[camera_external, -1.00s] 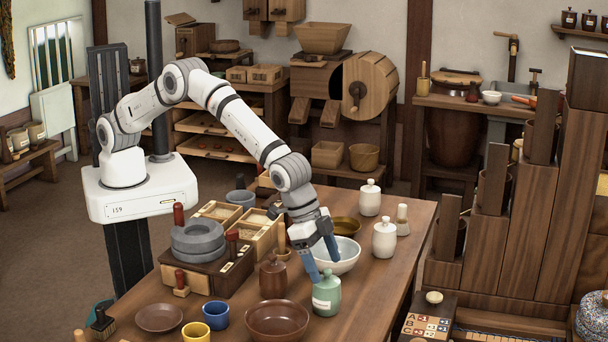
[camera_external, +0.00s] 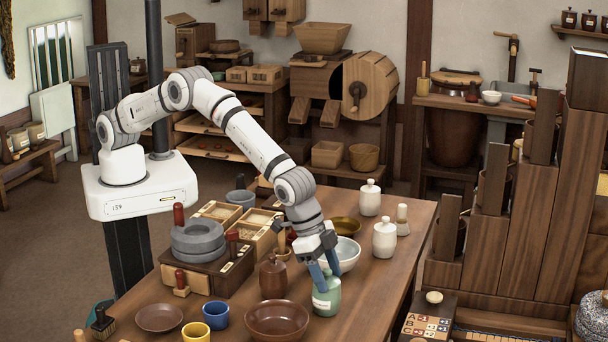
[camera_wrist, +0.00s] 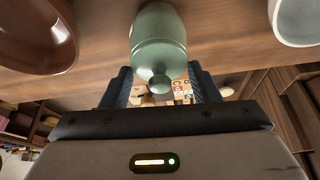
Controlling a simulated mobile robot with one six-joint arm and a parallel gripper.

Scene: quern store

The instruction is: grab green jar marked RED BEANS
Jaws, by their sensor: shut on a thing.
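The green jar (camera_external: 326,299) with a pale label stands upright near the right edge of the wooden table. The label's writing is too small to read. My gripper (camera_external: 324,281) reaches down from above and is shut on the green jar, a blue finger on either side of its upper part. In the wrist view the green jar (camera_wrist: 158,45) with its round lid knob lies between the two dark blue fingers (camera_wrist: 160,82). The jar appears to be still on the table.
A brown lidded jar (camera_external: 273,278) and a brown bowl (camera_external: 277,320) stand close on the left. A white bowl (camera_external: 345,254) is just behind. White lidded jars (camera_external: 384,240) stand farther back. The table's right edge (camera_external: 398,300) is near, with clear surface beside it.

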